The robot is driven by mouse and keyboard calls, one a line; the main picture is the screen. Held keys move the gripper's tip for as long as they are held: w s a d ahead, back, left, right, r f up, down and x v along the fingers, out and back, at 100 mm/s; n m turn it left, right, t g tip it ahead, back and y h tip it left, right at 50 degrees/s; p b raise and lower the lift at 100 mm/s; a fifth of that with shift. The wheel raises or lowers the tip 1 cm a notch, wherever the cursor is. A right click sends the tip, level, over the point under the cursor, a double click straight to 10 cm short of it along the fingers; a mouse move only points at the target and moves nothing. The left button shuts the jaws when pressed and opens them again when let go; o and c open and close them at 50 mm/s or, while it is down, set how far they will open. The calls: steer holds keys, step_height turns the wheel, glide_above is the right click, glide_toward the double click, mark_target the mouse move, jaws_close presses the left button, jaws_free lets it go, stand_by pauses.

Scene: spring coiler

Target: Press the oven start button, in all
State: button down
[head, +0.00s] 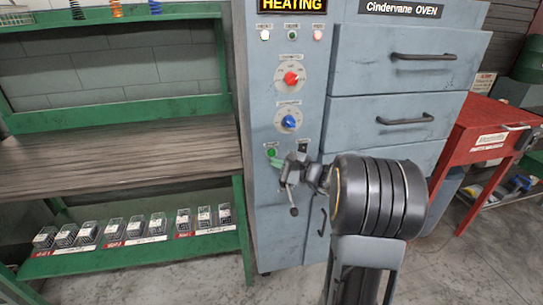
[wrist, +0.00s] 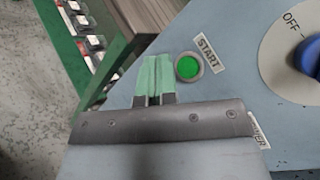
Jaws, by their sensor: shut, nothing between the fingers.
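The grey-blue oven (head: 404,98) stands in front of me, with a control panel down its left side and a lit sign reading HEATING at the top. The green start button (head: 271,152) is low on the panel. In the wrist view the button (wrist: 188,67) sits beside a START label (wrist: 207,54). My gripper (head: 284,183) is in front of the lower panel. In the wrist view its green fingertips (wrist: 155,66) are shut and empty, just left of the button. I cannot tell whether they touch the panel.
A red knob (head: 291,79) and a blue knob (head: 288,122) are above the button. A green bench (head: 120,155) with several small boxes on its lower shelf stands left. A red cabinet (head: 483,143) stands right. Floor shows in front of the bench.

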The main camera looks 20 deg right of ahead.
steer(key=shift+s+a, duration=0.15)
steer(key=shift+s, duration=0.55)
steer(key=shift+s+a, duration=0.15)
steer(key=shift+s, duration=0.5)
steer(key=s+a+f+n+g, duration=0.2)
steer(key=s+f+n+g, duration=0.15)
steer(key=f+g, duration=0.2)
steer(key=s+a+r+n+g+h+p, duration=0.2)
steer(key=s+a+n+g+h+p, duration=0.35)
steer(key=s, duration=0.45)
steer(key=s+a+r+n+h+p, duration=0.1)
steer(key=s+r+n+h+p, duration=0.1)
steer(key=r+n+p, duration=0.3)
steer(key=s+a+r+n+h+p, duration=0.2)
steer(key=s+r+n+p, duration=0.2)
steer(key=r+p, duration=0.4)
step_height(320, 180, up, 4)
steer(key=shift+s+a+f+n, duration=0.15)
steer(key=shift+s+f+n, duration=0.05)
steer(key=shift+n, duration=0.6)
